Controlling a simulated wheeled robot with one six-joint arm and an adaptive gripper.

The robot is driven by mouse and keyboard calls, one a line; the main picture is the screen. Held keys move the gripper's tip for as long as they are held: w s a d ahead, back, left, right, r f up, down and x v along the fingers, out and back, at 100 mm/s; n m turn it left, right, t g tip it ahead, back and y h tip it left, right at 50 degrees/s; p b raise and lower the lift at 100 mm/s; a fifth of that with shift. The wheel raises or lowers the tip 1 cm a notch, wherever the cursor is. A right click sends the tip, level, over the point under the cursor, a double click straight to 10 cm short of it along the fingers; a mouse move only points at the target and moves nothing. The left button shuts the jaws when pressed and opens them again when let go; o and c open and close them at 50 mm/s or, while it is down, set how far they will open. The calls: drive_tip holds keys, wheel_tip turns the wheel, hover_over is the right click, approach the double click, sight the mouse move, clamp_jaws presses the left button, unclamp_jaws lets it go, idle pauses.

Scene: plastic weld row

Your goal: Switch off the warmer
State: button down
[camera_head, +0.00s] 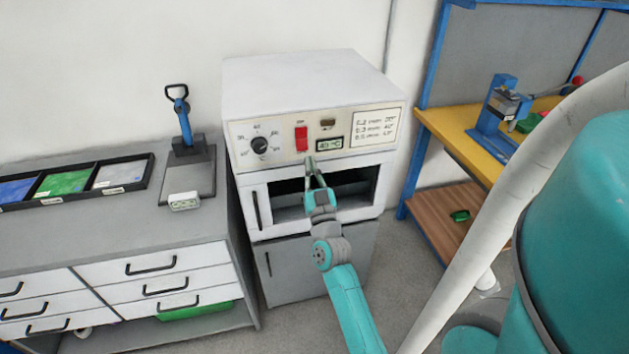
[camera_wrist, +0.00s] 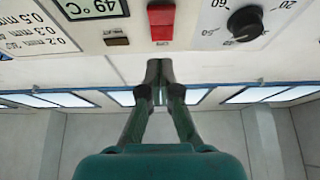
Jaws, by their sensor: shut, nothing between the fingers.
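The warmer (camera_head: 285,95) is a white cabinet with a control panel on its upper front. Its red rocker switch (camera_head: 301,138) also shows in the wrist view (camera_wrist: 161,20). Beside the switch are a black dial (camera_head: 259,145) and a green display (camera_head: 330,145), which reads about 49 °C in the wrist view. My gripper (camera_head: 310,164) is shut and empty, its tips pointing at the panel just below the switch in the head view. In the wrist view the closed fingertips (camera_wrist: 159,68) are in line with the switch, with a gap in the picture. I cannot tell whether they touch the panel.
A dark open compartment (camera_head: 350,187) lies below the panel. A grey drawer cabinet (camera_head: 120,230) with trays and a blue-handled tool (camera_head: 180,112) stands to the left. A yellow-topped bench (camera_head: 450,130) with a blue press stands to the right.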

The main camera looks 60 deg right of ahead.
drive_tip(key=w+d, duration=0.2)
drive_tip(key=d, duration=0.1)
drive_tip(key=shift+w+d+r, duration=0.1)
drive_tip(key=shift+w, duration=0.3)
drive_tip(key=shift+w+d+f, duration=0.25)
drive_tip(key=shift+w+d, duration=0.2)
drive_tip(key=shift+d, duration=0.1)
drive_tip(key=shift+w+d+f, duration=0.25)
drive_tip(key=shift+w+d, duration=0.1)
drive_tip(key=shift+d, duration=0.05)
drive_tip(key=shift+s+a, duration=0.1)
approach(304, 146)
drive_tip(key=v, duration=0.4)
drive_tip(key=shift+a, duration=0.2)
drive_tip(key=shift+f, duration=0.1)
